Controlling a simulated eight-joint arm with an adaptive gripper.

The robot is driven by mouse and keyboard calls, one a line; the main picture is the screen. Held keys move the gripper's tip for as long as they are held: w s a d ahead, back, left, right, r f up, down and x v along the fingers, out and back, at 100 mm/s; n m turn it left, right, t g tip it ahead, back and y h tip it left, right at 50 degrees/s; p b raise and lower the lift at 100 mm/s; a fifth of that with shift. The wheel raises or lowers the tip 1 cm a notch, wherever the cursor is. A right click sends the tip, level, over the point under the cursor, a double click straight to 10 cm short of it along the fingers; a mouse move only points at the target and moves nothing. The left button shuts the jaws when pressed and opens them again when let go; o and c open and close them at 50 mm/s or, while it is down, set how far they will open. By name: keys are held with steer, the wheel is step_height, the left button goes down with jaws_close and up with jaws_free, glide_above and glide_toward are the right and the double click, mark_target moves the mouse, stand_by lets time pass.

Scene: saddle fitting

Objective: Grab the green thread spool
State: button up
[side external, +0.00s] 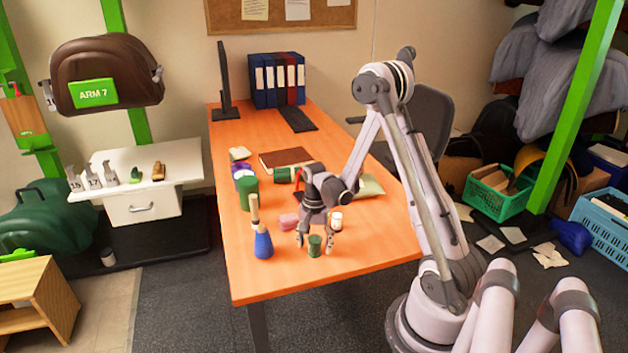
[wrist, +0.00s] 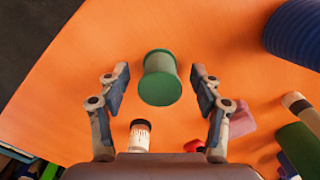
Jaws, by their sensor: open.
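The green thread spool (side external: 315,246) stands upright on the orange table near its front edge. In the wrist view the green spool (wrist: 161,80) shows ahead of and between the two open fingers, with a gap on both sides. My gripper (side external: 316,246) is open and empty, pointing down at the table with its fingers close around the spool's sides. In the wrist view my gripper (wrist: 160,88) shows both fingers apart and nothing held. I cannot tell the exact height of the fingertips against the spool.
A small white bottle (side external: 336,221) stands close behind the spool. Larger green and blue spools, a brown book (side external: 286,159) and binders (side external: 278,80) are farther back.

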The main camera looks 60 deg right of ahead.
steer(key=c, duration=1.3)
